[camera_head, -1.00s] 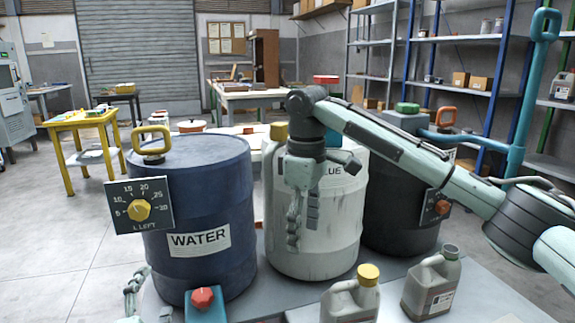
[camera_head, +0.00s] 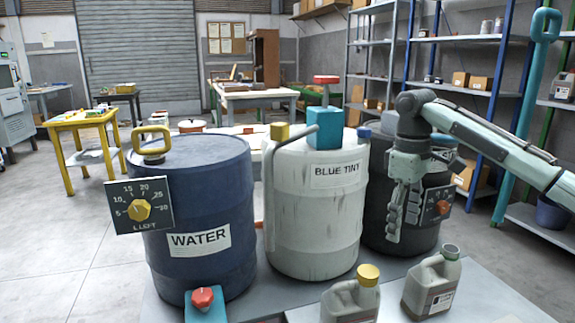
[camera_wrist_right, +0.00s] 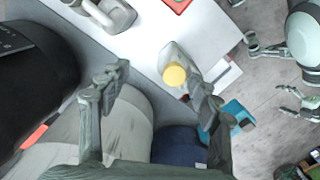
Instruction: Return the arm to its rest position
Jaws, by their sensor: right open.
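My right gripper (camera_head: 403,215) hangs fingers down in front of the dark drum (camera_head: 420,232), right of the white BLUE TINT drum (camera_head: 312,225). In the right wrist view its two fingers (camera_wrist_right: 157,88) are apart with nothing between them. My right arm reaches in from the right edge and partly hides the dark drum and its dial. Part of what looks like my left arm and gripper (camera_wrist_right: 275,75) shows at the right of the wrist view; its jaws are unclear. The left gripper is not in the head view.
The blue WATER drum (camera_head: 195,215) with a dial stands at the left. A yellow-capped jug (camera_head: 352,300) and a grey-capped jug (camera_head: 432,285) stand in front on the table. A teal block with a red knob (camera_head: 325,128) sits on the white drum. Shelves (camera_head: 460,90) stand behind.

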